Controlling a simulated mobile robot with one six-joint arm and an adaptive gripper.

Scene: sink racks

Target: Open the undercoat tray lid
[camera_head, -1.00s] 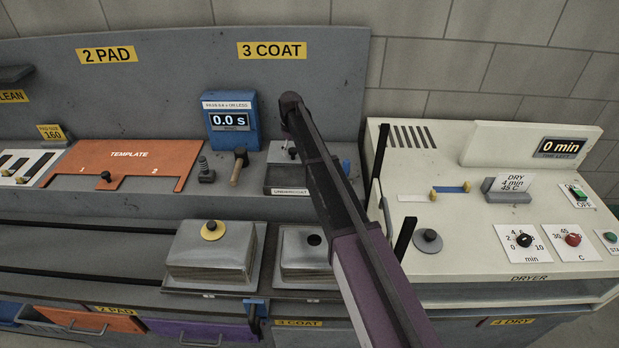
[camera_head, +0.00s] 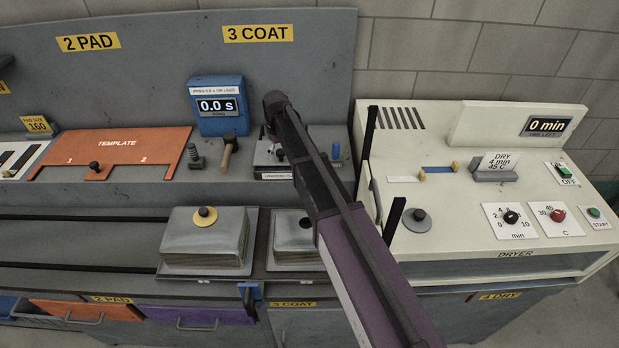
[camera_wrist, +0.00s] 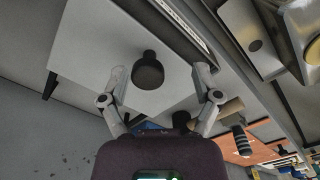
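The undercoat tray (camera_head: 265,174) stands on the back ledge under the 3 COAT sign, with a label on its front. Its grey lid (camera_head: 264,155) looks shut, and my arm hides its right part. In the wrist view the pale lid (camera_wrist: 95,55) fills the upper left, with a black round knob (camera_wrist: 148,70) on it. My gripper (camera_wrist: 160,75) is open, with one finger on each side of the knob. Gaps show between the fingers and the knob. In the head view my arm hides most of my gripper.
A blue timer (camera_head: 218,105) reading 0.0 s stands left of the tray. A wooden-handled tool (camera_head: 228,152) and a dark bolt-like piece (camera_head: 195,157) stand beside it. The white dryer (camera_head: 450,185) is close on the right. Two knobbed blocks (camera_head: 205,240) (camera_head: 293,245) sit in front, lower down.

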